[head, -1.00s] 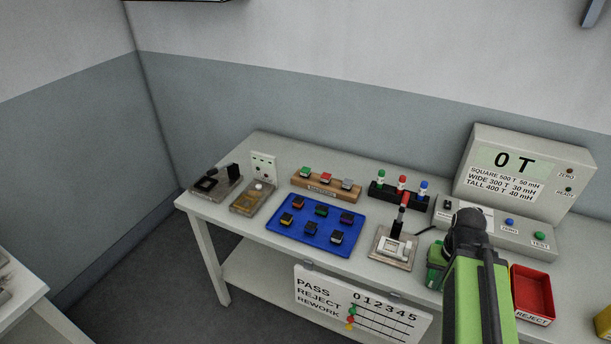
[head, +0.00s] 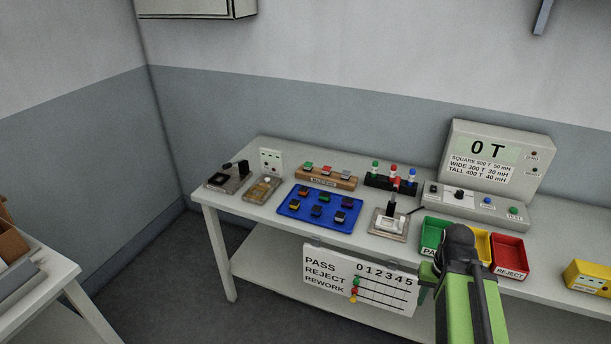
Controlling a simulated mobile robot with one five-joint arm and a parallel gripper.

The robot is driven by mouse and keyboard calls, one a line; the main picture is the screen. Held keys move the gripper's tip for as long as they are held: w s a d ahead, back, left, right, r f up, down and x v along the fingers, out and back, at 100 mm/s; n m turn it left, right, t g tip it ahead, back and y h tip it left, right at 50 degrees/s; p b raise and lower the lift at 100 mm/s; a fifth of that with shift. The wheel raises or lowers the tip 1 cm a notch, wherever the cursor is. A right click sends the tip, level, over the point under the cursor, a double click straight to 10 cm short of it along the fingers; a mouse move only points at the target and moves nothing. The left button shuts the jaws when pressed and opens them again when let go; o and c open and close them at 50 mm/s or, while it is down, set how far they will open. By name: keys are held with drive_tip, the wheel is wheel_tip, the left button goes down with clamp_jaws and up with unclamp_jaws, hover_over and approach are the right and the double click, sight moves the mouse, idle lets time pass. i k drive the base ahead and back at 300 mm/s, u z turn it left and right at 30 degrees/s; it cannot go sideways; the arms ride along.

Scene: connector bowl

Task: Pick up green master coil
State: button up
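A small block with a green top (head: 307,165), which looks like the green master coil, sits at the left end of a wooden rack (head: 322,180) at the back of the table. A red-topped block (head: 326,169) and a grey-topped block (head: 346,173) stand beside it on the same rack. The rack's label is too small to read surely. My green and black arm rises at the lower right, well to the right of the rack and in front of the bins. My gripper's fingers do not show.
A blue tray (head: 283,207) with several dark coils lies in front of the rack. A black holder (head: 377,181) with green, red and blue pegs stands right of it. A test fixture (head: 388,224), a meter reading 0 T (head: 497,160) and a red REJECT bin (head: 509,254) are further right.

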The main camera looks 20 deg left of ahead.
sight(308, 166)
drive_tip(key=z, duration=0.15)
drive_tip(key=k, duration=0.25)
drive_tip(key=u, duration=0.95)
drive_tip(key=i, duration=1.65)
drive_tip(key=u, duration=1.25)
drive_tip(key=i, duration=0.6)
drive_tip(key=u, duration=0.2)
